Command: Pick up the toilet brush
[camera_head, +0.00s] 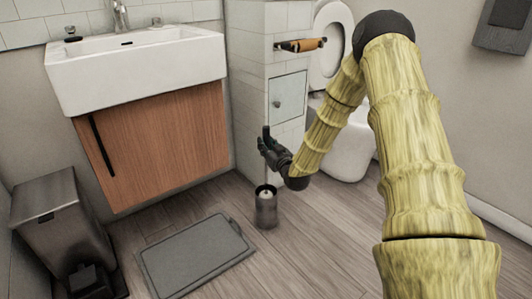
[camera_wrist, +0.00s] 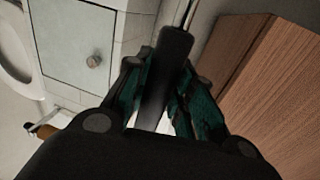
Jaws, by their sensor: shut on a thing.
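The toilet brush's dark handle (camera_wrist: 165,75) runs between my gripper's fingers in the wrist view, with a thin pale rod at its upper end. In the head view the handle's top (camera_head: 266,131) stands up at my gripper (camera_head: 269,147). My gripper is shut on the handle; its fingers also show in the wrist view (camera_wrist: 160,95). Below it, a dark cylindrical holder (camera_head: 266,209) stands upright on the floor with something pale in its mouth. I cannot tell whether the brush head is inside it.
A wooden cabinet (camera_head: 155,140) under a white sink (camera_head: 140,68) is at the left. A grey mat (camera_head: 195,257) and a bin (camera_head: 62,225) are on the floor. A tiled partition (camera_head: 247,100) and a toilet (camera_head: 345,145) stand behind. Floor at front centre is clear.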

